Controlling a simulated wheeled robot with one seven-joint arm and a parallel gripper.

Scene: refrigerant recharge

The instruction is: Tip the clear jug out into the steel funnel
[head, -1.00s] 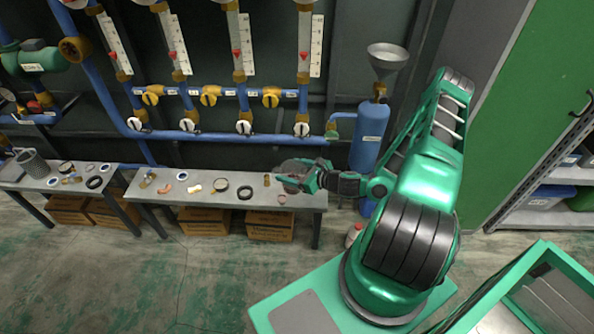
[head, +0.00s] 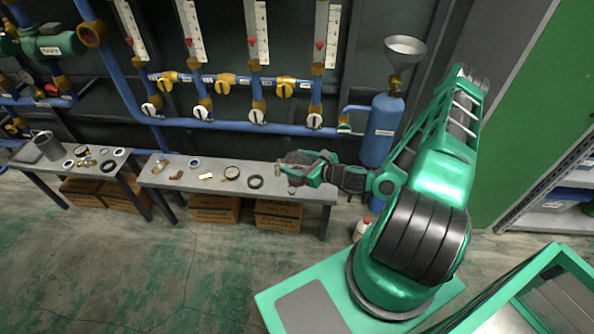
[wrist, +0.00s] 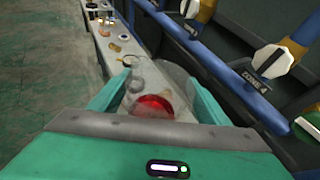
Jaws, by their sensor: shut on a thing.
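The steel funnel (head: 405,50) stands upright on top of the blue tank (head: 383,128) at the back, to the upper right of my gripper. My gripper (head: 300,168) is over the right end of the long bench. In the wrist view its two green fingers are shut on the clear jug (wrist: 172,80), which holds red liquid (wrist: 153,106). The jug is see-through and its outline is faint, so its exact tilt is hard to tell. In the head view the jug is small and mostly hidden by the gripper.
The long bench (head: 232,188) carries several rings and small brass fittings. A second bench with a grey mug-like can (head: 46,146) stands to the left. Blue pipes (head: 225,126) with valves and gauges run along the wall. A white bottle (head: 362,228) stands near my base.

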